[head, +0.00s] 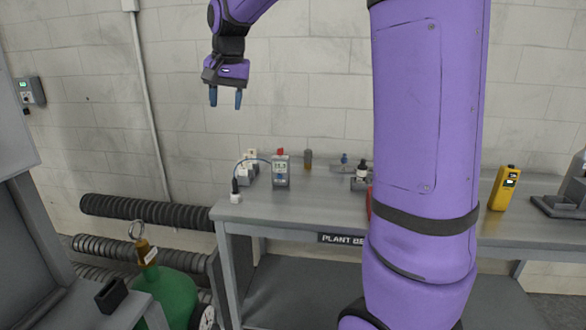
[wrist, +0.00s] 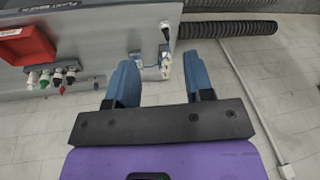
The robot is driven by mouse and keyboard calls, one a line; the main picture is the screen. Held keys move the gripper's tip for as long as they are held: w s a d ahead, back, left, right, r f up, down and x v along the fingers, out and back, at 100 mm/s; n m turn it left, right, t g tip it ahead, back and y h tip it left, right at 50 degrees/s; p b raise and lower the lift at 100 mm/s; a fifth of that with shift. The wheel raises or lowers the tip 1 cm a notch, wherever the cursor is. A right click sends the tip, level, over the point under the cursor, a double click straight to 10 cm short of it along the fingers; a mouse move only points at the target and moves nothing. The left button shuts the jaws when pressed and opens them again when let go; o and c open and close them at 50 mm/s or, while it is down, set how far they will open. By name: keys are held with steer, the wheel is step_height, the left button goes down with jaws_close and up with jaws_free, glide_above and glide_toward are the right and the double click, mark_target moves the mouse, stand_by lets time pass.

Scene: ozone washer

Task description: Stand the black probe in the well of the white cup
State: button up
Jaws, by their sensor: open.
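The black probe (head: 235,186) is upright at the small white cup (head: 236,198), on the bench's front left corner. A cable loops from the probe to a grey meter (head: 281,171) with a lit display. Whether the probe's tip sits inside the cup's well is too small to tell. In the wrist view the cup (wrist: 164,25) and the dark probe (wrist: 166,36) show small, beyond my fingertips. My gripper (head: 226,97) is open and empty, pointing down, high above the bench and well clear of the probe. Its two blue fingers also show spread apart in the wrist view (wrist: 161,78).
The grey bench (head: 300,208) bears white boxes (head: 247,163) behind the cup, small bottles, a red tray (wrist: 25,44) and a yellow handheld device (head: 503,188). My arm hides its middle in the head view. A green cylinder (head: 167,292) and black hoses (head: 150,212) stand left.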

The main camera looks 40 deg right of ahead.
steer(key=s+a+f+n+t, duration=0.1)
steer(key=s+a+n, duration=0.1)
steer(key=s, duration=0.8)
steer(key=s+a+f+n, duration=0.2)
steer(key=s+n, duration=0.1)
steer(key=s, duration=0.7)
steer(key=s+a+f+n+t, duration=0.1)
steer(key=s+a+f+n, duration=0.1)
steer(key=s, duration=0.9)
steer(key=shift+a+f+n+t, duration=0.2)
steer(key=shift+a+n+t, duration=0.1)
steer(key=shift+a+n, duration=0.15)
steer(key=shift+w, duration=0.1)
